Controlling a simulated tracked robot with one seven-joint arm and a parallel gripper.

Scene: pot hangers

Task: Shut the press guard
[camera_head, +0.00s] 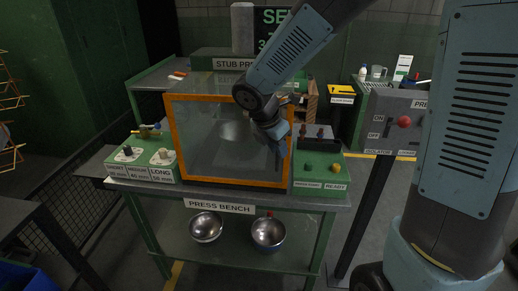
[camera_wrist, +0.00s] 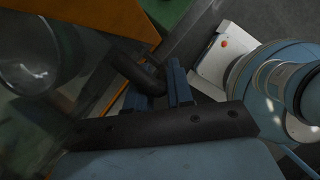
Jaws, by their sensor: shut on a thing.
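The press guard (camera_head: 228,183) is a clear panel in an orange frame, standing in front of the press on the bench. Its orange frame also shows at the top left of the wrist view (camera_wrist: 85,18). My gripper (camera_head: 277,142) is at the right part of the guard, in front of the panel. In the wrist view my gripper (camera_wrist: 165,88) has its blue fingers shut on a dark rounded handle (camera_wrist: 130,62) beside the orange frame. A rounded metal shape shows dimly through the panel. Whether the guard is fully closed, I cannot tell.
The press bench (camera_head: 218,207) carries a green block with knobs (camera_head: 145,160) at left and a green button panel (camera_head: 320,172) at right. Two metal bowls (camera_head: 206,226) (camera_head: 268,231) sit on the lower shelf. A switch box (camera_head: 392,122) stands on a post at right.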

